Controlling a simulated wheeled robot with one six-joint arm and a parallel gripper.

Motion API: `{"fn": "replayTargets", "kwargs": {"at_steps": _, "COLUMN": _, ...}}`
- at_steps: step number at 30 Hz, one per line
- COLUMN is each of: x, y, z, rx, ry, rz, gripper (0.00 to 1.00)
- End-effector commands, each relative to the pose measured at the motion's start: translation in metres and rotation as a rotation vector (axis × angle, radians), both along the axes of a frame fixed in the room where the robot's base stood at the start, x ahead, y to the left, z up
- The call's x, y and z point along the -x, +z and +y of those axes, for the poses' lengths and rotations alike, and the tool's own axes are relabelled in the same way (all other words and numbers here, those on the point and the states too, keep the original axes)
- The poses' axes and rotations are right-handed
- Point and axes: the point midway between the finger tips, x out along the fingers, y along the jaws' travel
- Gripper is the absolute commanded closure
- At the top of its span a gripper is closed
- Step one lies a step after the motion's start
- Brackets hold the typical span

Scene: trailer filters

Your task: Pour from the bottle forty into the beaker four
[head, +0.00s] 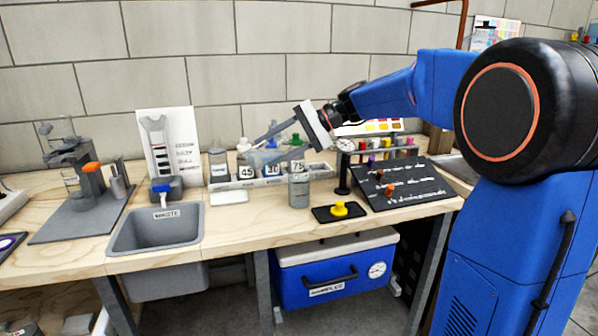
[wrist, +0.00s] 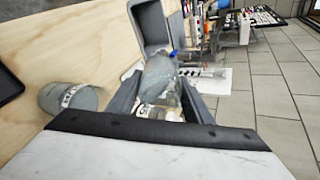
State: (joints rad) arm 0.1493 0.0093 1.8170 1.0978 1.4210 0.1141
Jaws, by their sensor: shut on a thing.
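My gripper (head: 268,140) reaches down from the right over the workbench, its fingers pointing left and downward. It is shut on a clear, greyish bottle (wrist: 160,78), which sits between the two fingers in the wrist view. The held bottle's label is not readable, so I cannot tell if it is bottle forty. A grey, see-through cylindrical container (head: 299,189) stands upright on the bench below and right of the fingers. It also shows at the left of the wrist view (wrist: 68,98), apart from the gripper. Its label is too small to read; I cannot confirm it is beaker four.
A white rack (head: 226,184) behind holds several labelled bottles. The grey waste sink (head: 157,237) lies to the left. A black pad with a yellow knob (head: 340,209) and a dark sloped board (head: 408,183) are to the right. Bare wood shows along the front edge.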

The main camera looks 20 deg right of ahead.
Motion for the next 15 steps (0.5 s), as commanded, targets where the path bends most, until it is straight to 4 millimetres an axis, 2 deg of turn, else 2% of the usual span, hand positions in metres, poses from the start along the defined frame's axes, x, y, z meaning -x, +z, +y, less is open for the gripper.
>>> {"fn": "replayTargets", "kwargs": {"at_steps": 15, "x": -0.0002, "y": 0.0021, "z": 0.0000, "rx": -0.031, "ry": 0.000, "rz": -0.006, "gripper": 0.90}}
